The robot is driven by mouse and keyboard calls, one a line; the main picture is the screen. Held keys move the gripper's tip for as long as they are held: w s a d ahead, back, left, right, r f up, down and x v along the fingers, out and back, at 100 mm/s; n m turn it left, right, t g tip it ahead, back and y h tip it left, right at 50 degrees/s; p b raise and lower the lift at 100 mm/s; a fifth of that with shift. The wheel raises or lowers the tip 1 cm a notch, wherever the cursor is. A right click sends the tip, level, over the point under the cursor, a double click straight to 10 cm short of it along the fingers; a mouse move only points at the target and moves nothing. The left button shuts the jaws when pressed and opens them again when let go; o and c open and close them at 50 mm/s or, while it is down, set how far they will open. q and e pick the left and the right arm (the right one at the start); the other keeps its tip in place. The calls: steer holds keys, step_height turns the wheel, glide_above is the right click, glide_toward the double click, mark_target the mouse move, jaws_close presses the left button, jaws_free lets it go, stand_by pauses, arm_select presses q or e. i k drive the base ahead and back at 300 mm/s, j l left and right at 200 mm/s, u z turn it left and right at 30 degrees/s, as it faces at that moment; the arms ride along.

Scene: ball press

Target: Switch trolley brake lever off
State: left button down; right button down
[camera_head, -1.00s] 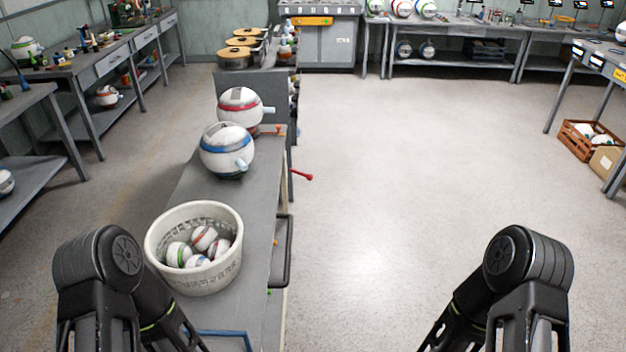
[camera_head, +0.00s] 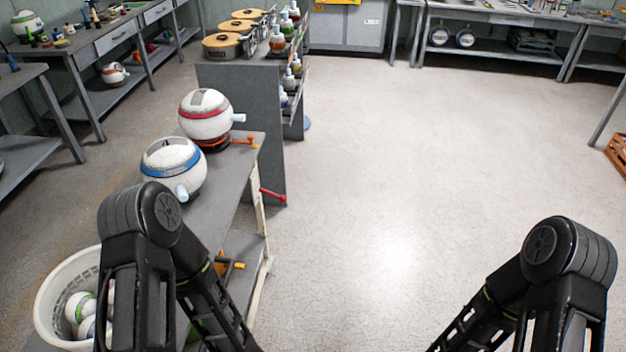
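A grey trolley or bench (camera_head: 219,192) stands at left of centre. Several handles show along its right side: a red lever (camera_head: 272,195) sticking out to the right, an orange handle (camera_head: 246,141) at the far top corner, and an orange-yellow handle (camera_head: 236,265) lower down near the front. I cannot tell which one is the brake lever. My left arm covers the near part of the trolley. Both my forearms reach down out of the picture, and neither gripper shows.
On the trolley stand a ball machine with a blue band (camera_head: 172,168) and one with a red band (camera_head: 206,115). A white basket (camera_head: 52,318) of balls is partly behind my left arm. A grey cabinet (camera_head: 243,110) stands beyond. The floor (camera_head: 410,190) to the right is clear.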

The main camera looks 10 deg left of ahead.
mark_target(283, 198)
steer(key=i+l, duration=0.9)
